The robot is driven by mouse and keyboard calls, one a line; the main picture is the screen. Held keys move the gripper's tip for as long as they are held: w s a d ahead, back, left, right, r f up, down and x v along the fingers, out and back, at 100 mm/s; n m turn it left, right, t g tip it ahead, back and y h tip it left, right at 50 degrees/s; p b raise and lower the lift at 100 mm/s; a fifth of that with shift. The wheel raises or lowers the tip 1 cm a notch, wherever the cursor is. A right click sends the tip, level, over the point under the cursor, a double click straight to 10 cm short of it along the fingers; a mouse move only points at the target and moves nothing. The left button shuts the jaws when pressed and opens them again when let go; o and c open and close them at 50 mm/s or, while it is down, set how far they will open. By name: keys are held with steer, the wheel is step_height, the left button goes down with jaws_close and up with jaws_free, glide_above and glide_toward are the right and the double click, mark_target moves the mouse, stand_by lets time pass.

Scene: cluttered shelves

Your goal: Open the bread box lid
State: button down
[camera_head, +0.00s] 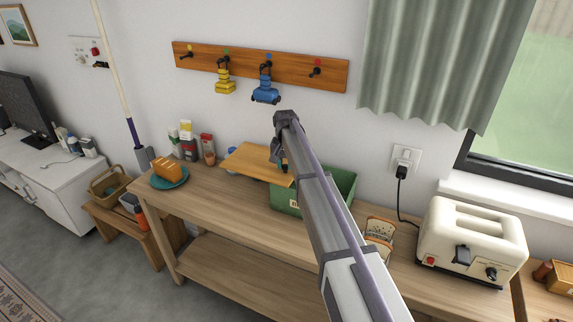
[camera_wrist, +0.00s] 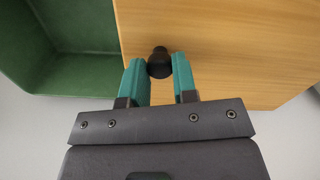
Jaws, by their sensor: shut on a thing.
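The bread box is a green open-topped bin (camera_head: 345,183) on the wooden table; its green inside also shows at upper left in the wrist view (camera_wrist: 75,30). Its light wooden lid (camera_head: 252,160) is displaced to the left, so the right part of the box is uncovered. In the wrist view the lid (camera_wrist: 220,45) fills the top right. A small black knob (camera_wrist: 160,57) stands at the lid's edge. My gripper (camera_wrist: 155,75) has its teal fingers shut on the knob. In the head view my gripper (camera_head: 283,165) is at the lid's right end, partly hidden by my arm.
A blue plate with bread (camera_head: 168,172), cartons and jars (camera_head: 188,142) stand left of the lid. Bread slices (camera_head: 379,238) and a cream toaster (camera_head: 472,240) are to the right. A hook rack (camera_head: 260,66) with hanging items is on the wall above.

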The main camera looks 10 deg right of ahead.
steer(key=c, duration=0.9)
jaws_free()
step_height(320, 180, up, 11)
steer(key=p, duration=1)
steer(key=shift+p, duration=0.4)
steer(key=s+d+f+n+b, duration=0.1)
steer(key=s+f+n+b, duration=0.1)
steer(key=s, duration=1.8)
steer(key=s+d+f+n+b, duration=0.1)
steer(key=s+d+f+b, duration=0.1)
steer(key=s, duration=1.8)
steer(key=shift+d+f+n+b, duration=0.2)
steer(key=shift+f+n+b, duration=0.25)
steer(key=shift+f, duration=0.1)
